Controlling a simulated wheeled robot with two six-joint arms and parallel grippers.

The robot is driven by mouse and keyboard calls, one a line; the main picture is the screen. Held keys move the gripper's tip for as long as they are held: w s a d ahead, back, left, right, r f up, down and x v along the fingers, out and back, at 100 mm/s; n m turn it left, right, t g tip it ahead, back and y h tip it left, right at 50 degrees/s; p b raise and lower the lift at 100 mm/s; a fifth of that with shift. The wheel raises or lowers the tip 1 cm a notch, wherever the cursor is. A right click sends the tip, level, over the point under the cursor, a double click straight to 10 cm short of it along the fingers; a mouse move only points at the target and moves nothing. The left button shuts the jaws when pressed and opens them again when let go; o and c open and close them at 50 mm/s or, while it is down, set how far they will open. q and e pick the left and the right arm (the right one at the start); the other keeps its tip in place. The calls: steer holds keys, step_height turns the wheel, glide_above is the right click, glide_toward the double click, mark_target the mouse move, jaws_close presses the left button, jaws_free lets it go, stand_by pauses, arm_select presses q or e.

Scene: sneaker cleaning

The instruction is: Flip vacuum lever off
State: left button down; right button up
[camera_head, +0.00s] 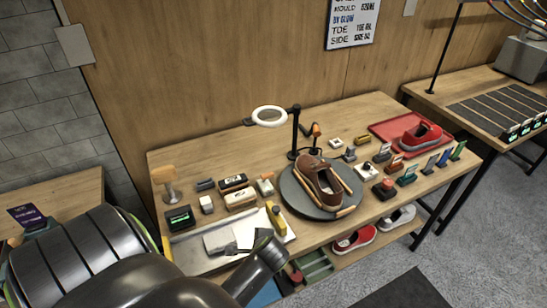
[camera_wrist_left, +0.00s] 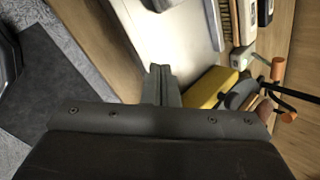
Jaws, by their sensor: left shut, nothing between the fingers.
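I cannot clearly make out a vacuum lever in either view. A yellow piece (camera_head: 276,217) stands at the right end of the metal tray (camera_head: 192,254). A yellow block, likely the same piece, shows in the left wrist view (camera_wrist_left: 209,88), right of my fingers. My right gripper is out of view.
A brown shoe (camera_head: 319,183) rests on a round turntable (camera_head: 293,195), right of the tray. A ring lamp (camera_head: 269,116) stands behind. Brushes, a box with a green display (camera_head: 180,218) and several small blocks crowd the table. A red tray (camera_head: 384,129) holds a red shoe.

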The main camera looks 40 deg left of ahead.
arm_select(q)
steer(key=w+r+m+y, duration=0.1)
steer(key=w+m, duration=0.1)
steer(key=w+r+m, duration=0.1)
steer(key=w+m, duration=0.1)
steer(key=w, duration=0.1)
steer(key=w+r+m+y, duration=0.1)
steer(key=w+m, duration=0.1)
steer(key=w, duration=0.1)
steer(key=shift+w+a+r+t+y, duration=0.15)
steer(key=shift+w+a+t+y, duration=0.1)
steer(key=shift+a+t+y, duration=0.1)
steer(key=w+r+m+y, duration=0.2)
steer(key=w+r+m, duration=0.1)
steer(key=w+m, duration=0.3)
steer(key=shift+w+d+r+t+p, duration=0.15)
steer(key=shift+w+d+t+p, duration=0.15)
steer(key=shift+w+t+p, duration=0.1)
